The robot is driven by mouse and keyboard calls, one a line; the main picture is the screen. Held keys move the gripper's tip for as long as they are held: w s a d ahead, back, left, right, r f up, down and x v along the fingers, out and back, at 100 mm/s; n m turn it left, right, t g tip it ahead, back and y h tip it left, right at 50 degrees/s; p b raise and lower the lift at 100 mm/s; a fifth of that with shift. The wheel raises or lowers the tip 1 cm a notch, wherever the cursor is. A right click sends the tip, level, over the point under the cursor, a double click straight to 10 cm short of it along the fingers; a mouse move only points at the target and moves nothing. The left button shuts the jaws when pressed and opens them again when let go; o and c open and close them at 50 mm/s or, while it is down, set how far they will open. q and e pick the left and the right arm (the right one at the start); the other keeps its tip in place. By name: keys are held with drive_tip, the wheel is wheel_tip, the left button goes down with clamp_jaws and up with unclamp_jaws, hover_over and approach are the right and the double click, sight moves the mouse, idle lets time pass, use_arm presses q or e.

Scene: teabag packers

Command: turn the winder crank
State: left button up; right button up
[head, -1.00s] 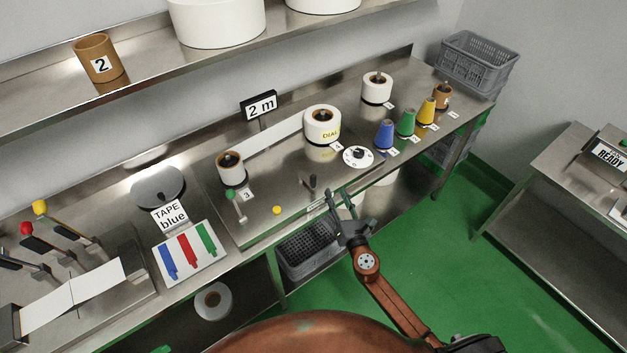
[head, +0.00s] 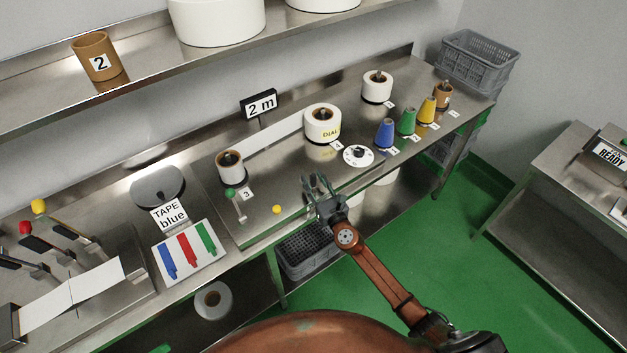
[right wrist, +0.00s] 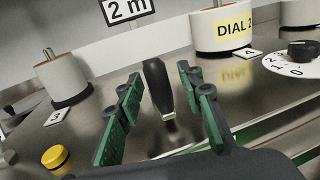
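The winder crank shows as an upright black handle (right wrist: 158,88) on a metal stem in the right wrist view. It stands on the steel bench top (head: 262,190) near its front edge. My right gripper (head: 317,182) is over that place in the head view and mostly hides the handle there. In the right wrist view my right gripper (right wrist: 160,110) is open, with its green-padded fingers on either side of the handle and a gap on both sides. How deep the handle sits between the fingers is hard to tell. My left gripper is not in view.
A yellow button (head: 277,209) and a green-knobbed lever (head: 231,193) are left of the gripper. A white dial (head: 358,155) lies to its right, with coloured cones beyond. White rolls (head: 322,123) and a "2 m" sign (head: 259,104) stand behind.

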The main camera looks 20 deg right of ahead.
drive_tip(key=shift+c, duration=0.3)
clamp_jaws()
idle(0.4)
